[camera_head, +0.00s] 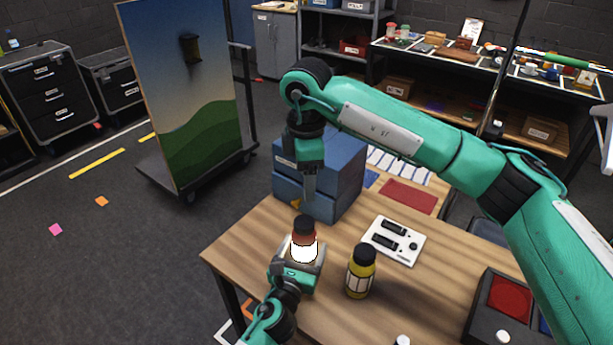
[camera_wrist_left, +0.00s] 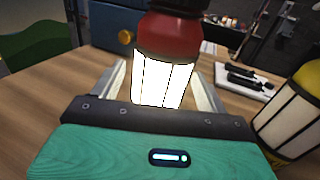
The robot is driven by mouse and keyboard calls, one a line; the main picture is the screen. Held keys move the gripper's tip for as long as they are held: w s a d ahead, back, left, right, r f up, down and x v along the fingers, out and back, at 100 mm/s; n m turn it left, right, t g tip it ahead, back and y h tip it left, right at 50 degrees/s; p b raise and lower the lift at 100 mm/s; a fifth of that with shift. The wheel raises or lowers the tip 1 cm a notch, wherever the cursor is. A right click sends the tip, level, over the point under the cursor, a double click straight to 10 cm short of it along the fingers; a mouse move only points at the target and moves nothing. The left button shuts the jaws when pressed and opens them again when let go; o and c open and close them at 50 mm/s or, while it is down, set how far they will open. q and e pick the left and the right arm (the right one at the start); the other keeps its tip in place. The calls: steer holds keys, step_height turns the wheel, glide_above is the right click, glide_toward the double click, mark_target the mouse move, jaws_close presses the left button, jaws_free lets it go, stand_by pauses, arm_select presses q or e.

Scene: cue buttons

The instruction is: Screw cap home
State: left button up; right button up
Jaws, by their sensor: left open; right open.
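A red bottle (camera_head: 304,244) with a bright white label and a dark cap (camera_head: 303,224) stands upright on the wooden table. In the left wrist view the red bottle (camera_wrist_left: 165,55) stands between the spread fingers of my left gripper (camera_wrist_left: 160,85), with gaps showing at both sides; its top is cut off. In the head view my left gripper (camera_head: 299,252) is low around the bottle. My right gripper (camera_head: 309,197) points down just above the cap, open and apart from it. Whether the cap is fully seated I cannot tell.
A yellow bottle (camera_head: 360,272) with a dark cap stands to the right. Behind it lies a white panel (camera_head: 394,241) with black parts. A blue box (camera_head: 345,170) stands behind my right gripper. A dark case with a red pad (camera_head: 509,299) is at the table's right.

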arm_select(q)
steer(key=b+v, duration=0.2)
steer(key=v, duration=1)
steer(key=shift+s+f, duration=0.1)
steer(key=shift+s, duration=0.1)
steer(key=shift+s+a, duration=0.2)
steer(key=shift+s, duration=0.4)
